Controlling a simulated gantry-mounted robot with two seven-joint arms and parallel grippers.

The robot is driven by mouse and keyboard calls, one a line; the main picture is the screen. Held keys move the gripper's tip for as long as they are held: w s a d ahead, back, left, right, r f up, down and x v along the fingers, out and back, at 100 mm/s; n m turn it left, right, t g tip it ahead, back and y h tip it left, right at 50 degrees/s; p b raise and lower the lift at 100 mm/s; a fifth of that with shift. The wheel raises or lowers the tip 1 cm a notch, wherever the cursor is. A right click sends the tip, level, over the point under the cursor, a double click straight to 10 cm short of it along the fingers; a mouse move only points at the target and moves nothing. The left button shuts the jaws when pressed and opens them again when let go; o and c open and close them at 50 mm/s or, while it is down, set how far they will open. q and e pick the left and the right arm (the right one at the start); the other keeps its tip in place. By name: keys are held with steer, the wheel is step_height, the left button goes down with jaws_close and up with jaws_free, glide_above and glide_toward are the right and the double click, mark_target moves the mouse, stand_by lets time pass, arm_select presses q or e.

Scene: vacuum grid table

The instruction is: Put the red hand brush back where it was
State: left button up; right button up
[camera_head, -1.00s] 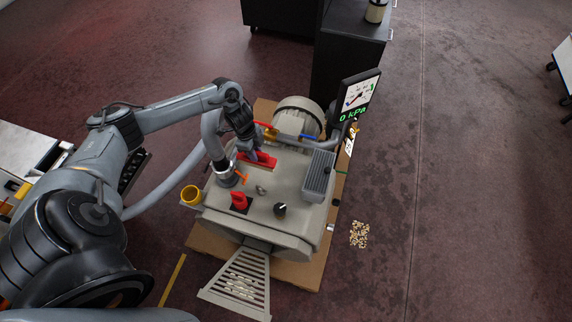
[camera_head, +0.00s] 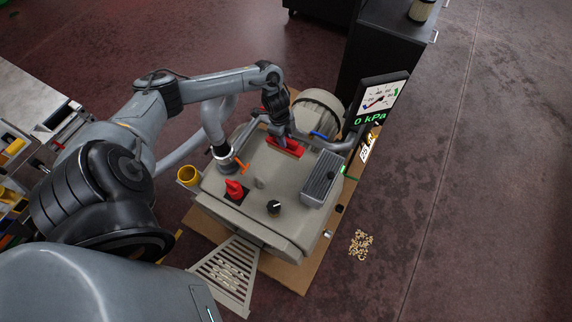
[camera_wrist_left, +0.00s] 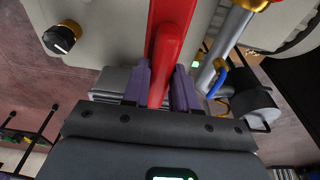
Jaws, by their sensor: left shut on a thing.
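The red hand brush shows in the head view (camera_head: 287,148) as a red bar at the upper part of the grey machine's top (camera_head: 248,222). My left gripper (camera_head: 284,137) reaches down onto it from above and is shut on it. In the left wrist view the red handle (camera_wrist_left: 172,35) runs between the purple fingers of my left gripper (camera_wrist_left: 160,90). I cannot tell whether the brush touches the machine's top. Its bristles do not show clearly. My right gripper is not in view.
A gauge screen (camera_head: 380,101) reading 0 kPa stands at the back right. A red knob (camera_head: 235,189), an orange-handled valve (camera_head: 240,166), a black dial (camera_head: 273,207) and a ribbed grey box (camera_head: 321,178) surround the machine's top. A yellow cup (camera_head: 188,176) sits at its left. Crumbs (camera_head: 361,244) lie right.

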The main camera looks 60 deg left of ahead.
arm_select(q)
steer(key=shift+w+f, duration=0.2)
steer(key=shift+f, duration=0.5)
step_height(320, 180, down, 10)
steer(key=b, duration=0.3)
steer(key=shift+s, duration=0.1)
steer(key=o, duration=0.9)
steer(key=shift+o, duration=0.2)
